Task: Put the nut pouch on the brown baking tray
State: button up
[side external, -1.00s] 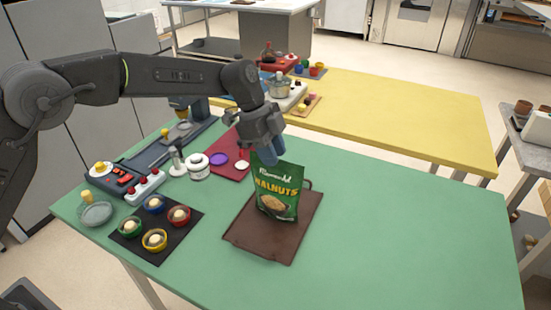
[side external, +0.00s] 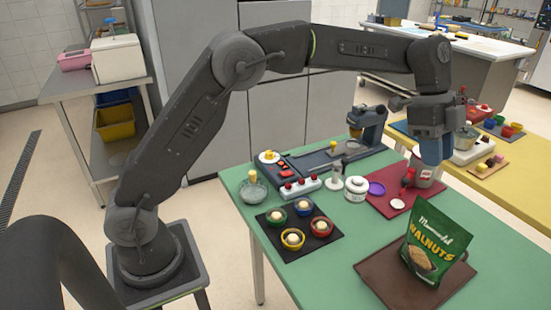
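The green nut pouch (side external: 437,240), labelled "WALNUTS", stands upright, slightly tilted, on the brown baking tray (side external: 381,272). The tray lies on the green table at the lower right of the side external view, and its lower edge is cut off by the picture. My gripper (side external: 432,160) points down above and behind the pouch in the picture, with its blue fingertips apart from the pouch top. It overlaps a red and white can in the picture. The fingers are seen edge-on, so their opening is hidden.
A dark red mat (side external: 385,203) holds the can (side external: 424,177), a purple ring (side external: 377,188) and small items. A black mat (side external: 281,243) with several coloured bowls lies left of the tray. The green table (side external: 350,245) is clear between them.

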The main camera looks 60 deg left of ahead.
jog(key=s+a+r+n+t+y, duration=0.1)
jog(key=s+a+r+n, duration=0.25)
jog(key=s, duration=0.35)
jog(key=s+a+r+n+t+y, duration=0.1)
jog(key=s+a+r+n+t, duration=0.15)
jog(key=s+a+n, duration=0.35)
jog(key=s+a+f+n+t+y, duration=0.1)
jog(key=s+a+f+n, duration=0.1)
jog(key=s, duration=0.7)
jog(key=s+a+f+n+y, duration=0.1)
jog(key=s+a+f+n, duration=0.2)
jog(key=s, duration=0.6)
notch_tip(320, 180, down, 2)
jog(key=n, duration=0.2)
jog(key=shift+s+a+n+t, duration=0.15)
jog(key=shift+s+n+t, duration=0.2)
jog(key=shift+s, duration=0.05)
jog(key=shift+f, duration=0.1)
